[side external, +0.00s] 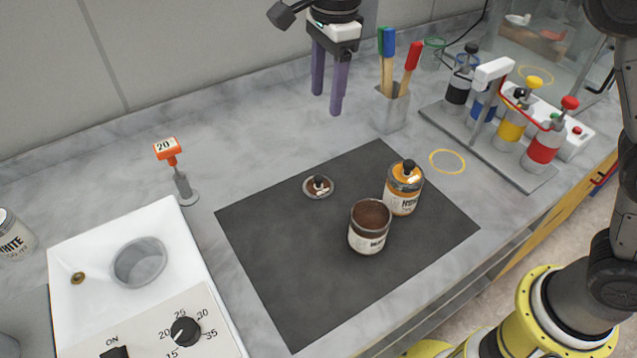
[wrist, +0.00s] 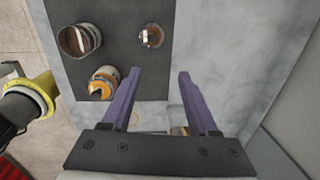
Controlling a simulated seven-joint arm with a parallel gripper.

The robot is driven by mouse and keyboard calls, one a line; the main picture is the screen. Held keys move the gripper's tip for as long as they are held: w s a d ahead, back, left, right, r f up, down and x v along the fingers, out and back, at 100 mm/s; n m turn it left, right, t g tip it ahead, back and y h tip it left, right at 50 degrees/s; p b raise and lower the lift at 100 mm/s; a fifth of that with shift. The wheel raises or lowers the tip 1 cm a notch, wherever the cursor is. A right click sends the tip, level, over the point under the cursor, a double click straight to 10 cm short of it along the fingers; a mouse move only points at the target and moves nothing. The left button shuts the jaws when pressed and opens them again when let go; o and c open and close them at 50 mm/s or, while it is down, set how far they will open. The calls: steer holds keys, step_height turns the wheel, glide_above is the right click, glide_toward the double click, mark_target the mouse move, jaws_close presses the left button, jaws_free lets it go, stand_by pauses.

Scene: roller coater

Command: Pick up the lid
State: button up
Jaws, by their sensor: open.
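The lid (side external: 318,187) is a small round disc with a dark knob, lying flat on the dark mat (side external: 270,255). It also shows in the wrist view (wrist: 152,36), beyond the fingertips and a little left of the gap between them. An open jar (side external: 368,228) with brown contents stands on the mat, right of and nearer than the lid. A second jar (side external: 403,190) with orange contents has its own dark-knobbed lid on. My gripper (side external: 326,104) has two purple fingers, open and empty, high above the counter behind the mat. It also shows in the wrist view (wrist: 160,74).
A grey holder (side external: 390,107) with colored-handled tools stands behind the mat. A rack of bottles (side external: 487,145) is at right. A white heater bath (side external: 125,265) and an orange "20" marker (side external: 168,150) stand at left. The mat around the lid is clear on its left.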

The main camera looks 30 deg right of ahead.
step_height(320, 180, down, 4)
steer(key=a, duration=0.3)
glide_above(318, 177)
steer(key=shift+n+g, duration=0.3)
steer(key=shift+g, duration=0.1)
steer(key=f, duration=0.7)
steer(key=shift+w+a, duration=0.15)
steer(key=shift+a, duration=0.05)
steer(key=shift+s+d+f, duration=0.1)
steer(key=shift+d+f, duration=0.05)
steer(key=shift+f, duration=1.45)
steer(key=shift+s+d+f, duration=0.1)
steer(key=shift+f, duration=1.5)
jaws_close()
